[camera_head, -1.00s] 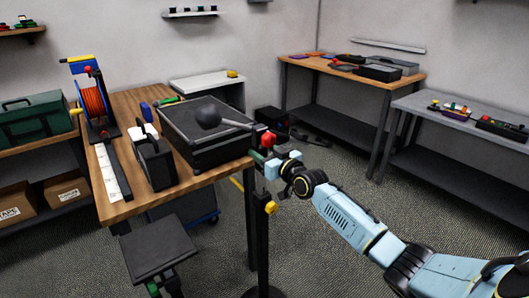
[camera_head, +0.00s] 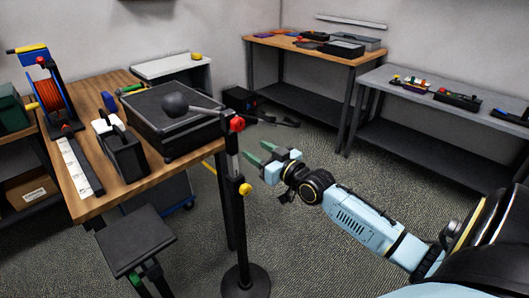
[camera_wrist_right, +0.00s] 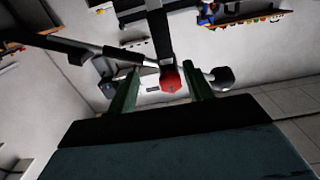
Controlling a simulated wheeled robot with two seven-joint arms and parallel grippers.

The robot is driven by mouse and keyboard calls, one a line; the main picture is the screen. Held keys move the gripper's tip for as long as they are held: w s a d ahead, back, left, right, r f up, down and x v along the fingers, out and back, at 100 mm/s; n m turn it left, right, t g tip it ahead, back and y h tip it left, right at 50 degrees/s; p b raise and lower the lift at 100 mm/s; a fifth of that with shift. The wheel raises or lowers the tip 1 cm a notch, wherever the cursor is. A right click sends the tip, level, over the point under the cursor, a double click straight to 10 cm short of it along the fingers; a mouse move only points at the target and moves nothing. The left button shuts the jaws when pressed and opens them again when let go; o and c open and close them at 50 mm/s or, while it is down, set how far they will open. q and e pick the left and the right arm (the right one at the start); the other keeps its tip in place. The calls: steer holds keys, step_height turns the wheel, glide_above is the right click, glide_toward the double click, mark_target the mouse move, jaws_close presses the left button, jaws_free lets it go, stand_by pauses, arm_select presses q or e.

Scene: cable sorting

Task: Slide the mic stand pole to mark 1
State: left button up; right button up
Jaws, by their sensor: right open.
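The mic stand (camera_head: 240,232) is upright in front of the table, with a black pole, a yellow knob (camera_head: 245,189) partway up and a red knob (camera_head: 237,124) near the top. Its boom runs left to a round black microphone (camera_head: 175,104) above a black case. My right gripper (camera_head: 259,152) is open and empty, just right of the pole and below the red knob. In the right wrist view the red knob (camera_wrist_right: 170,81) shows between the two green fingers (camera_wrist_right: 161,74). No numbered mark can be made out. My left gripper is out of view.
The wooden table (camera_head: 200,172) holds a black case (camera_head: 170,138), a cable reel (camera_head: 50,95), a white strip (camera_head: 75,165) and a black box (camera_head: 118,150). A stool (camera_head: 135,238) stands left of the stand. The floor to the right is clear.

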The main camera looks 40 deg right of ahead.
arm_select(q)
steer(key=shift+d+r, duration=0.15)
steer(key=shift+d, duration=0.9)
arm_select(e)
steer(key=shift+s+d, duration=0.15)
steer(key=shift+s, duration=0.75)
steer(key=s+d+f+m+g+h, duration=0.1)
steer(key=s+f+g, duration=0.15)
steer(key=f, duration=0.85)
steer(key=s+f+g+h, duration=0.1)
steer(key=s+f+g, duration=0.15)
steer(key=f, duration=0.85)
steer(key=s+a+f+g, duration=0.35)
steer(key=s+f, duration=0.85)
steer(key=f, duration=0.4)
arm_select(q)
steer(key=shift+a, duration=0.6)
arm_select(e)
steer(key=s+a+f+n+g, duration=0.1)
steer(key=s+f, duration=0.4)
steer(key=s, duration=0.5)
steer(key=s+a+f+n+g, duration=0.1)
steer(key=s+a+f+g, duration=0.3)
steer(key=s, duration=0.6)
steer(key=s+a+f+g, duration=0.3)
steer(key=s+a+f, duration=0.2)
steer(key=s, duration=0.5)
steer(key=shift+a+f+n, duration=0.15)
steer(key=shift+f+n, duration=0.25)
steer(key=shift+f, duration=0.4)
